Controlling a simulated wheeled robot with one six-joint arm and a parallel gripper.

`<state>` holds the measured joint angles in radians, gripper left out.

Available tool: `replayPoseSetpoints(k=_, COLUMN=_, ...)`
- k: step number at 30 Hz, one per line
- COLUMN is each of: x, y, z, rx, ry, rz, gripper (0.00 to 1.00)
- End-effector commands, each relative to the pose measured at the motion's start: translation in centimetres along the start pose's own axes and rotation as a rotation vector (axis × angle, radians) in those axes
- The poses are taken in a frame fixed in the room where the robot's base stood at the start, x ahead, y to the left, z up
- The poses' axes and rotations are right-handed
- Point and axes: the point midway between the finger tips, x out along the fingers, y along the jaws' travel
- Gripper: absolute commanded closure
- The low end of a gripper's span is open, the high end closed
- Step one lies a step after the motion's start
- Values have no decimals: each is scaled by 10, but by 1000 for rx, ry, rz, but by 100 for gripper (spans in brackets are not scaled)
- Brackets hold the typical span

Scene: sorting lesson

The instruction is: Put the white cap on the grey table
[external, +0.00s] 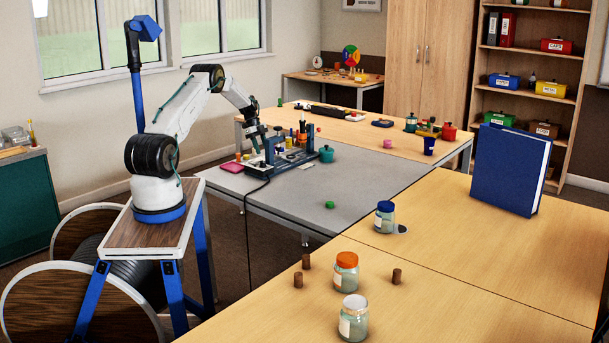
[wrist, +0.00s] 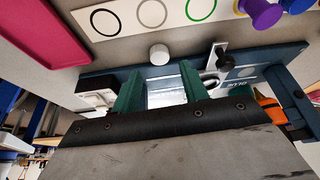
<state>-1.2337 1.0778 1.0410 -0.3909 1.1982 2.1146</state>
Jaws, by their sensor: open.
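A small white cap (wrist: 159,55) shows in the wrist view, at the edge of a dark blue fixture (wrist: 68,85); I cannot tell exactly what it rests on. My gripper (wrist: 160,92) is open, with its two green fingers apart and nothing clearly held between them. The cap is just beyond the fingertips and apart from them. In the external view my gripper (external: 260,147) is low over the blue fixture (external: 284,158), and the cap cannot be made out there. The grey table (external: 300,210) carries the fixture and has a wide bare front part.
A pink tray (wrist: 65,28) and a strip with coloured rings (wrist: 150,14) lie near the fixture. A purple peg (wrist: 262,12) stands on the strip. A teal pot (external: 326,154) is right of the fixture. A green cap (external: 330,204) lies on the grey table. Jars stand on the wooden table.

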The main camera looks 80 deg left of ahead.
Motion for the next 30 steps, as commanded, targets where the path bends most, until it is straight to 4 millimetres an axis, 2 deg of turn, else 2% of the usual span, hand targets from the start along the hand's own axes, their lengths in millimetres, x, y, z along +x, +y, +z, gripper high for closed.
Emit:
replayPoseSetpoints(k=3, x=-28, y=0, z=0, rx=0, ry=0, rz=-2, gripper=56)
replayPoseSetpoints(k=10, x=-64, y=0, z=0, rx=-1, ry=2, rz=0, gripper=56)
replayPoseSetpoints(k=15, x=-74, y=0, z=0, rx=-1, ry=2, rz=0, gripper=56)
replayPoseSetpoints(k=23, x=-76, y=0, z=-5, rx=-1, ry=0, rz=1, gripper=56)
replayPoseSetpoints(k=26, x=-84, y=-1, z=-35, rx=-12, ry=-11, rz=9, gripper=56)
replayPoseSetpoints(k=29, x=-100, y=4, z=-95, rx=-42, ry=-33, rz=24, gripper=56)
replayPoseSetpoints(k=30, x=-106, y=8, z=-124, rx=-59, ry=-45, rz=31, gripper=56)
